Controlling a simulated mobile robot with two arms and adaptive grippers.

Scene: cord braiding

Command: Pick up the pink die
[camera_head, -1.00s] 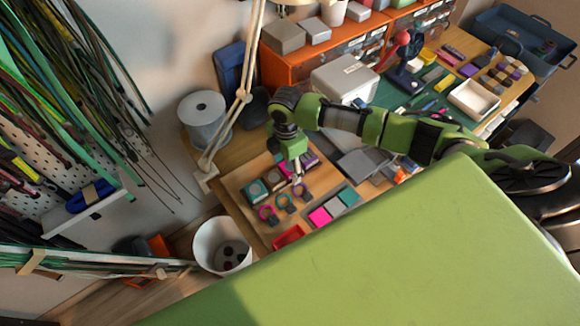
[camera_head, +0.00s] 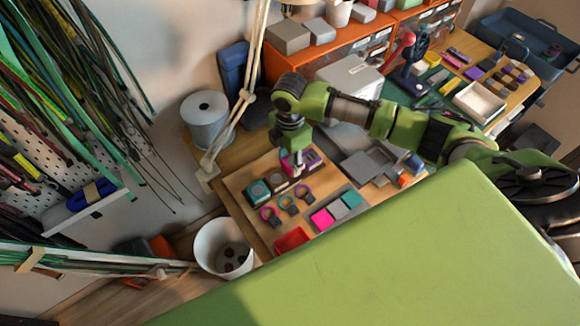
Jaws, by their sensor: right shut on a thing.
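My right gripper (camera_head: 298,172) points down over the near left part of the wooden desk. It is shut on the pink-purple die (camera_head: 289,165), at the right end of a short row of blocks. The fingers cover much of the die, and I cannot tell whether it is clear of the desk. A teal block (camera_head: 257,191) and a brown block (camera_head: 277,180) stand to its left. My left gripper is not in view.
Several coloured rings (camera_head: 286,202) lie in front of the blocks. A flat pink square (camera_head: 322,218) lies beside grey and teal ones. A red tray (camera_head: 291,239) is near the desk's front edge. A white bin (camera_head: 222,247) stands beside the desk; a spool (camera_head: 206,119) is behind.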

